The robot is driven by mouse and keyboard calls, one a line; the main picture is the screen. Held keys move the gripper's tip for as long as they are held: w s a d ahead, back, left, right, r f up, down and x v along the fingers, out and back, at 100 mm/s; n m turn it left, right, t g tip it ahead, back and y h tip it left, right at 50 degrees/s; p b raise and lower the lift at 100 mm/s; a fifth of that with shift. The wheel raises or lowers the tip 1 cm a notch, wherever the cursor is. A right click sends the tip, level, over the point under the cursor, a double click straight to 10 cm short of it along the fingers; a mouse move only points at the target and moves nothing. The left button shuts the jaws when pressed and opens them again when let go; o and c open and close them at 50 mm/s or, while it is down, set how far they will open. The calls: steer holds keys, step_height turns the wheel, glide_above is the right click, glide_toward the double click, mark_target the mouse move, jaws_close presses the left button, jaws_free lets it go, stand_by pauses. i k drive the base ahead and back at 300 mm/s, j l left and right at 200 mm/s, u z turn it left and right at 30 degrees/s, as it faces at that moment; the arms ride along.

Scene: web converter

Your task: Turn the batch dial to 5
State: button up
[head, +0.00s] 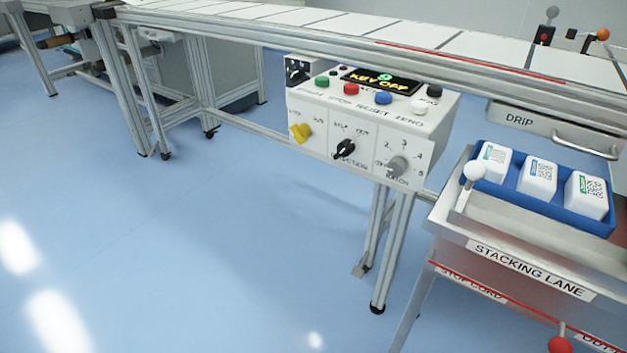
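The batch dial (397,166) is a grey knob at the lower right of the white control panel (430,122). The numbers 2, 3, 4 and 5 are printed around it, with 5 at its right. The dial is too small to tell which number it points to. The label below it is hard to read. My gripper is not in view.
A yellow knob (300,132) and a black selector (344,148) sit left of the dial. The stacking lane (528,270) stands at right with a blue tray (523,197). Blue floor at left is clear.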

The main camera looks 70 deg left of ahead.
mark_target(398, 166)
steer(key=u, duration=2.1)
steer(key=j, duration=0.05)
